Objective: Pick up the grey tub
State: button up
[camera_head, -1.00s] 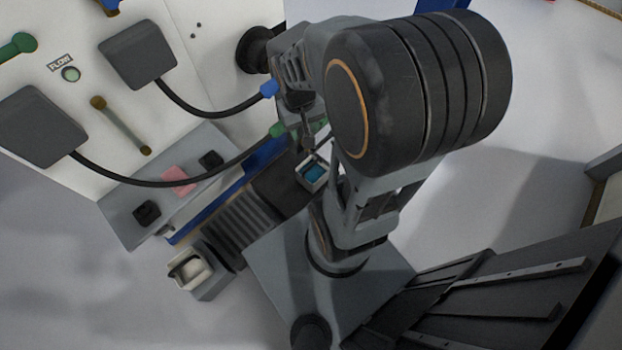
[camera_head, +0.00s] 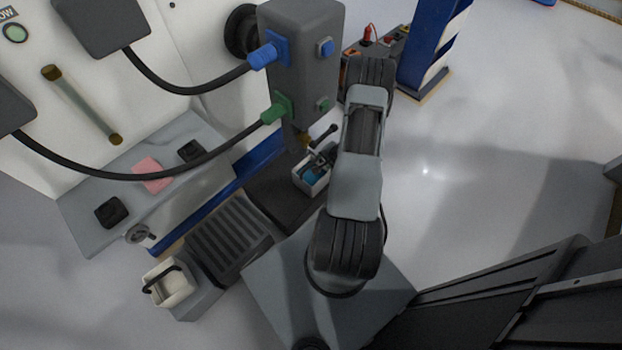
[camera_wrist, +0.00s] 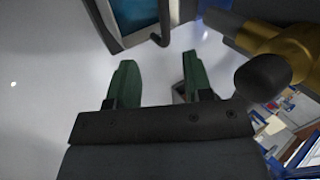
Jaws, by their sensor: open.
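A small light-grey tub (camera_head: 309,187) with something blue inside stands on a dark plate below the grey machine box in the head view. In the wrist view the tub (camera_wrist: 112,42) shows at the top, cut off by the frame edge, with blue inside and a dark bar at its near side. My gripper (camera_wrist: 158,78) has two green fingers, spread apart with nothing between them. They point towards the tub and are apart from it in the picture. In the head view my arm hides the gripper.
A grey machine box (camera_head: 301,60) with blue and green plugs stands behind the tub. A dark knobbed lever (camera_head: 322,135) is close by, and a dark ball (camera_wrist: 262,75) is right of my fingers. A cream tub (camera_head: 170,285) with a black handle stands front left.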

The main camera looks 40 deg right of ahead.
aim_at(313, 163)
jog(key=shift+m, duration=0.4)
jog(key=b+x, duration=0.3)
jog(key=x, duration=0.4)
jog(key=b+x, duration=0.2)
jog(key=x, duration=0.4)
jog(key=shift+w+a+f+b, duration=0.15)
jog(key=shift+w+a+b, duration=0.1)
jog(key=shift+w+b, duration=0.2)
jog(key=shift+c, duration=0.2)
grip_shut()
dwell(0.4)
